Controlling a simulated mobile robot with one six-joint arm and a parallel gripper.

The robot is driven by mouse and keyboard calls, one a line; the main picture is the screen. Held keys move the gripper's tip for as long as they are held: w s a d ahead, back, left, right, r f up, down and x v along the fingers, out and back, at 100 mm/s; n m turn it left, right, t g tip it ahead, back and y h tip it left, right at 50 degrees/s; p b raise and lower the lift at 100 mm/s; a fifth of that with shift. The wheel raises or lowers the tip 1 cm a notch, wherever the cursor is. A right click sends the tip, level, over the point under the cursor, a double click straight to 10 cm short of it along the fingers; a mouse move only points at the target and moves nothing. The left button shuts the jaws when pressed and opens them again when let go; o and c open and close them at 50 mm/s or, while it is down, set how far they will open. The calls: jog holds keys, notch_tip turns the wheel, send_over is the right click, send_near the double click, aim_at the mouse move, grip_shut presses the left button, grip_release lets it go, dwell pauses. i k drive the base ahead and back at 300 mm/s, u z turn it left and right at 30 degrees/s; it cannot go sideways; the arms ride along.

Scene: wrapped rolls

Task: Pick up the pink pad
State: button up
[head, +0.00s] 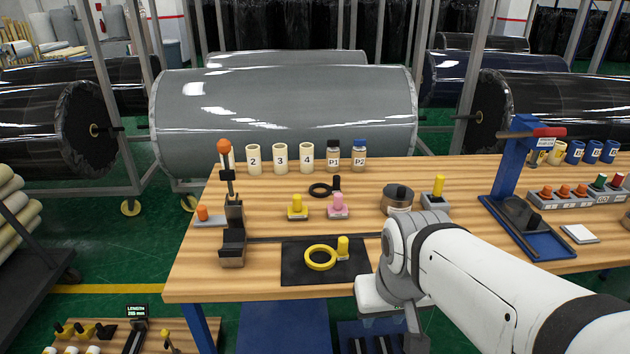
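My white arm reaches in from the lower right. My gripper (390,325) is at the arm's end, low at the bench's front edge, nearer to me and right of the pink pad, well apart from it. Its fingers are not clear enough to show whether they are open or shut.
A dark mat (296,272) holds a yellow ring (320,257) and a yellow knobbed piece. A tool stand (232,225) rises at the left. A round grey-brown container (397,199) stands right of the pad. Numbered cups (280,158) line the back. A blue press (515,170) stands right.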

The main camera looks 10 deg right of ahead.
aim_at(337, 210)
jog(key=i, duration=0.85)
jog(key=z, duration=0.05)
